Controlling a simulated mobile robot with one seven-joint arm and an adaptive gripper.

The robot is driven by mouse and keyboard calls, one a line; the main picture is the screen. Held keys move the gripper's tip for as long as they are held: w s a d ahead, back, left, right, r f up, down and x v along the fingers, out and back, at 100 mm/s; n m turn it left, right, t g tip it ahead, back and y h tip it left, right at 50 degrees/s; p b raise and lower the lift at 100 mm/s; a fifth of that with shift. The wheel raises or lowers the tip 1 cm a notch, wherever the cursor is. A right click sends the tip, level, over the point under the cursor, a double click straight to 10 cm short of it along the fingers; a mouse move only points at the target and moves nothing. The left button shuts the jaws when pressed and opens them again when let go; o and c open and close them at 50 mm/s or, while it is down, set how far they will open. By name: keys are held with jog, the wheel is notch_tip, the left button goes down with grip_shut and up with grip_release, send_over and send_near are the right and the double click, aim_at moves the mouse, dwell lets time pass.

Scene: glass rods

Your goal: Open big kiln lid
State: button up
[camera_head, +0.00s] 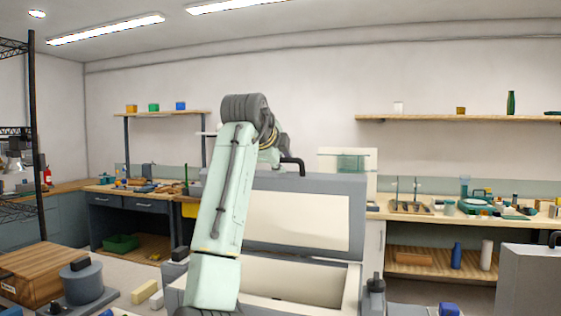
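The big kiln is a grey box with a cream lining, in the middle of the head view. Its lid (320,222) stands raised at the back, with its cream inner face toward me. The open kiln body (325,285) shows its cream inside below. A black handle (292,163) shows at the lid's top edge. My arm crosses in front of the kiln's left part. My gripper (270,156) is mostly hidden behind my arm, close to the left of the handle. Its fingers cannot be made out, nor whether they touch the handle.
A smaller grey kiln (528,282) with a black handle stands at the right edge. A wooden crate (38,270) and a grey round device (83,284) are at lower left. Cluttered workbenches and wall shelves line the back. A black wire rack stands at far left.

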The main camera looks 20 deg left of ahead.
jog(key=shift+o, duration=0.5)
jog(key=v, duration=1.2)
